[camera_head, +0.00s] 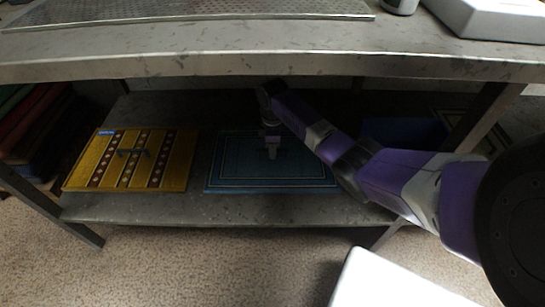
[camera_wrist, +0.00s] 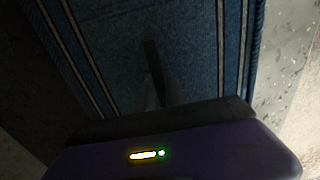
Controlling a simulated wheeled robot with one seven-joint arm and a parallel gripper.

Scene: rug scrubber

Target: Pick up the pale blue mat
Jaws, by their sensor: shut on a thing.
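The blue mat (camera_head: 235,175) lies flat on the lower shelf of the metal table, with pale border lines. My purple arm reaches in under the tabletop from the right. My gripper (camera_head: 271,150) points down at the middle of the blue mat. In the wrist view the mat (camera_wrist: 195,50) fills most of the picture, and a dark upright handle-like piece (camera_wrist: 151,60) stands at its middle. My gripper (camera_wrist: 158,95) is shut on this piece; the fingertips are dark and partly hidden.
A yellow patterned mat (camera_head: 178,160) with a dark handle lies to the left on the same shelf (camera_head: 215,208). A dark blue item (camera_head: 405,132) lies to the right. The tabletop (camera_head: 250,38) is close above my arm. Stacked dark mats (camera_head: 30,125) stand at far left.

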